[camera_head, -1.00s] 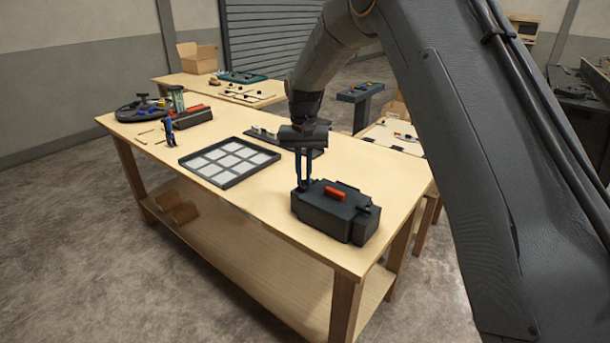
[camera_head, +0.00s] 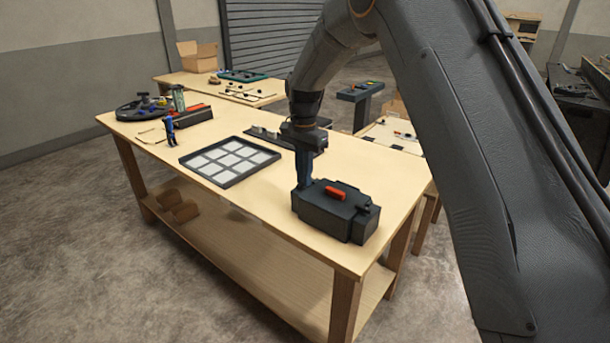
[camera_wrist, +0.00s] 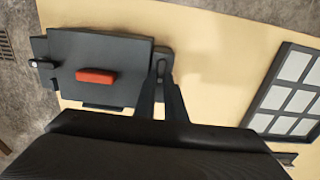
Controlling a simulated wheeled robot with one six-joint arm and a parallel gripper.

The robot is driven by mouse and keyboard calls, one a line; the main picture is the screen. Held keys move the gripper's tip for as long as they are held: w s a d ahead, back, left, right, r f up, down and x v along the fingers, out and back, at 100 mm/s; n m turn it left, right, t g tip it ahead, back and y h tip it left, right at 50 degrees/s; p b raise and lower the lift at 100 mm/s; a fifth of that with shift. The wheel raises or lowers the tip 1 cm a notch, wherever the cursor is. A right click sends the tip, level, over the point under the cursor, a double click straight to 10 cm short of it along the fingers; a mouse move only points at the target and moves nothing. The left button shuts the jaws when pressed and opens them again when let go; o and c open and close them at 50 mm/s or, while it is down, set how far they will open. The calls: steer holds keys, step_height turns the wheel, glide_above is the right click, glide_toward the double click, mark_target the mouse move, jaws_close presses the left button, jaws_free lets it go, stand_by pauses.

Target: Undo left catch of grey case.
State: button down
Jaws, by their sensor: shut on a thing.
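The grey case (camera_head: 335,215) stands shut on the near right of the wooden table, with a red handle (camera_head: 335,193) on its lid. In the wrist view the case (camera_wrist: 100,55) lies left of my fingers. My gripper (camera_head: 304,184) points down at the case's left end. In the wrist view my gripper (camera_wrist: 164,82) is shut on the left catch, which the fingers mostly hide. The other catch (camera_head: 365,208) shows at the case's right end and also in the wrist view (camera_wrist: 36,63).
A black tray with pale square cells (camera_head: 230,160) lies left of the case. A blue figure-like object (camera_head: 170,130), a dark red-topped box (camera_head: 188,117) and a round dark item (camera_head: 142,110) stand at the far left. Bare wood (camera_head: 262,205) lies between tray and case.

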stand_by(0.4)
steer(key=c, duration=2.1)
jaws_free()
steer(key=shift+s, duration=0.1)
steer(key=shift+r, duration=0.1)
step_height(320, 180, up, 8)
steer(key=b, duration=0.2)
steer(key=shift+f, duration=0.2)
